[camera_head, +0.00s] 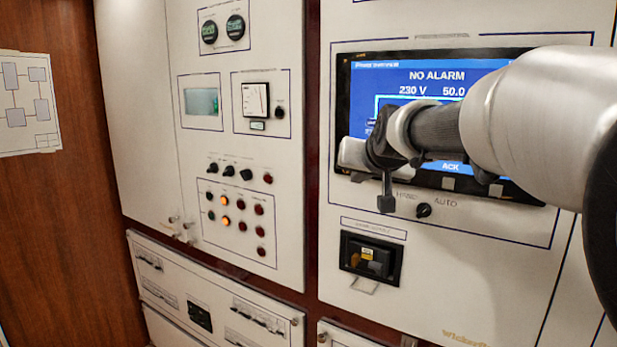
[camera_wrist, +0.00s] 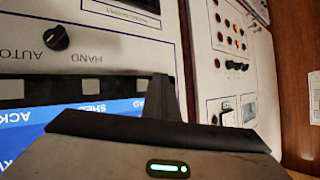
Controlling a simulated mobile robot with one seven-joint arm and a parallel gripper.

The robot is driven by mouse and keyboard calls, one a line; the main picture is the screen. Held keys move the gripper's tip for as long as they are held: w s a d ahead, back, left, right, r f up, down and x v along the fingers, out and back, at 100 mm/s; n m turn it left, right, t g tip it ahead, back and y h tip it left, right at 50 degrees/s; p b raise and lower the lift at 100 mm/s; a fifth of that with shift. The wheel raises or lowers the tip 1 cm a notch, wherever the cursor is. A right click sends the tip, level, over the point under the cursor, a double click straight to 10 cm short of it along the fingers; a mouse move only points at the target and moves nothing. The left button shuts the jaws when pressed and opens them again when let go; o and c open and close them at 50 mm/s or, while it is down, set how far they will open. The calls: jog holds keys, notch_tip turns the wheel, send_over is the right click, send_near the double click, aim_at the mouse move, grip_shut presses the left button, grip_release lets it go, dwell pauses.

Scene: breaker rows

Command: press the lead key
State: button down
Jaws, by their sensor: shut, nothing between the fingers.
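The blue screen (camera_head: 375,92) reads "NO ALARM" and has a black lower bezel with small grey keys. In the wrist view the picture is upside down: "ACK" and "SHED" labels show, and a label ending in "AD" is partly covered. The grey key by that label, apparently the lead key (camera_wrist: 141,84), sits just left of my finger. My gripper (camera_wrist: 161,82) is shut and empty, its dark fingers in front of the bezel; whether they touch it I cannot tell. In the head view my gripper (camera_head: 386,203) and arm cover part of the screen and the lead key.
A HAND/AUTO selector knob (camera_head: 423,210) sits just below the screen, close to my gripper. Lower down is a black breaker window (camera_head: 370,258). The left panel carries lamps and switches (camera_head: 240,203) and meters. Open air lies in front of the left panel.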

jog(key=shift+w+d+b, duration=0.4)
jog(key=shift+w+d, duration=0.2)
jog(key=shift+w, duration=0.2)
dwell(1.5)
jog(key=shift+w+d+b, duration=0.25)
jog(key=shift+w+b, duration=0.1)
jog(key=shift+b, duration=0.05)
jog(key=shift+w+d, duration=0.25)
jog(key=shift+w, duration=0.1)
dwell(0.6)
jog(key=shift+s+a+r, duration=0.1)
jog(key=shift+s, duration=0.05)
jog(key=shift+s+a, duration=0.4)
jog(key=shift+s, duration=0.15)
dwell(0.3)
